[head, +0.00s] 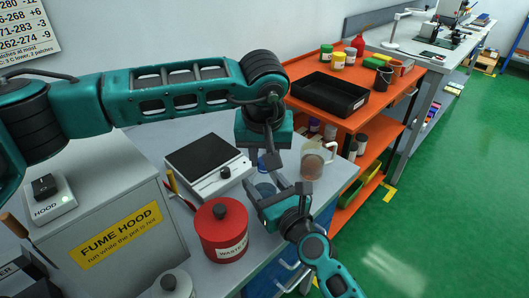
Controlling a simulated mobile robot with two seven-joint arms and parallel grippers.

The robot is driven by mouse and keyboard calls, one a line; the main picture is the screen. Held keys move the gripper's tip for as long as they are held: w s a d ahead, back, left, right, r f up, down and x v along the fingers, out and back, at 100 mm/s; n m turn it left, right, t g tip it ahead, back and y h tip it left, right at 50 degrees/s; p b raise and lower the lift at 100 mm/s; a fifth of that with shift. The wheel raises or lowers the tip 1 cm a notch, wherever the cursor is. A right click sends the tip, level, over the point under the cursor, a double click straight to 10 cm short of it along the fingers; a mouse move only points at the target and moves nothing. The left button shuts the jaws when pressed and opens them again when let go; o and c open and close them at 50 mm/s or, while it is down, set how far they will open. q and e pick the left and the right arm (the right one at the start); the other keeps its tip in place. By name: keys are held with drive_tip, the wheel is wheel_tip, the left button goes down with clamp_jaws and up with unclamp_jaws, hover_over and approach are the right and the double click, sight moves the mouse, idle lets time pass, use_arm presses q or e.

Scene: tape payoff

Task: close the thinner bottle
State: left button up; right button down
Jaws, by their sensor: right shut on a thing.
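My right gripper (268,190) comes in from the lower right, low over the grey bench. It is shut on a small bluish thing (265,189), which looks like the thinner bottle but is mostly hidden by the fingers. My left gripper (264,158) points down from the teal arm just behind it. A bit of blue shows by its fingertips; I cannot tell whether it holds anything. No cap can be made out clearly, and I cannot tell whether the bottle is open.
A red waste can (222,232) stands in front, left of my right gripper. A white device with a black top (208,164) lies behind it. A clear jug (315,160) stands to the right. The fume hood box (118,225) fills the left. An orange cart (374,108) stands behind.

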use_arm(q)
drive_tip(key=m+h, duration=0.1)
drive_tip(key=m, duration=0.3)
drive_tip(key=shift+a+m, duration=0.15)
drive_tip(key=shift+m, duration=0.25)
drive_tip(key=m+g+h, duration=0.1)
drive_tip(key=m, duration=0.3)
drive_tip(key=shift+m, duration=0.3)
drive_tip(key=o, duration=1)
drive_tip(key=shift+r, duration=2.25)
drive_tip(key=shift+c, duration=0.4)
